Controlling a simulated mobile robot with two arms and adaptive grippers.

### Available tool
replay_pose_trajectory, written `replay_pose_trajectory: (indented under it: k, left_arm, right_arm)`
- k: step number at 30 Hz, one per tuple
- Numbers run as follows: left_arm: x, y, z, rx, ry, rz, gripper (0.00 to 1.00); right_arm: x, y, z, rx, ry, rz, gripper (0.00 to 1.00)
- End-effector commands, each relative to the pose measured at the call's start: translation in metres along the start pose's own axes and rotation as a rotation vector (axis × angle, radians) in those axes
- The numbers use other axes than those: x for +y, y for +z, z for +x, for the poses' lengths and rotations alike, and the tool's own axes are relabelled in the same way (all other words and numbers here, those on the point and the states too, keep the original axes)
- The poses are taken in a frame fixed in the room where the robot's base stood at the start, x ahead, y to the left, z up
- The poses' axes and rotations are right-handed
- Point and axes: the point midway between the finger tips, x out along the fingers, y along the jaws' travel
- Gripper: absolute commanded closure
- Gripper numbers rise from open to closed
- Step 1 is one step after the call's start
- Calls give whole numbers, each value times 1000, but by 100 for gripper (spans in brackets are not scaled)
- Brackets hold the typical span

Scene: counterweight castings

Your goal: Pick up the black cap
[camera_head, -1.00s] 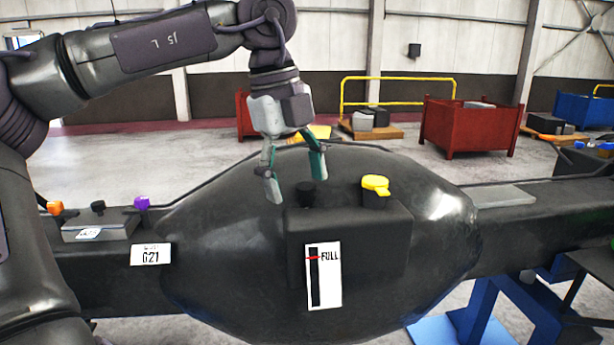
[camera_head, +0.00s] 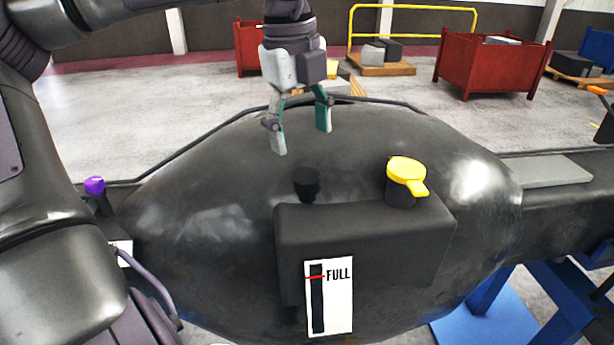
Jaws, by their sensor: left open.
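The black cap (camera_head: 307,181) is a small dark cylinder standing on top of the black box-shaped housing (camera_head: 365,232), near its left back corner. My left gripper (camera_head: 302,140) hangs from above with its fingers pointing down. It is open and empty. In the picture its fingertips are above the cap, apart from it. The left fingertip is lower than the right one. My right gripper does not show.
A yellow-topped cap (camera_head: 407,175) stands right of the black cap on the same housing. A FULL gauge (camera_head: 329,297) is on the front face. The big rounded black casting (camera_head: 205,215) surrounds the housing. A purple knob (camera_head: 95,186) is at left. Red bins (camera_head: 492,66) stand far behind.

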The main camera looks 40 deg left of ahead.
Motion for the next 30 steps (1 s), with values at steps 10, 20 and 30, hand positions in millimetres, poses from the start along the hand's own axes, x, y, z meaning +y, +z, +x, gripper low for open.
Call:
replay_pose_trajectory:
  k: [10, 20, 30]
  left_arm:
    - [1, -1, 42, 2, 1, 1, 27]
    - [4, -1, 84, 3, 2, -1, 27]
    - [3, -1, 94, 1, -3, -2, 29]
  right_arm:
    - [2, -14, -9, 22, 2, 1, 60]
    - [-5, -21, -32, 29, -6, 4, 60]
    - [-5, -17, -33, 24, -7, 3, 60]
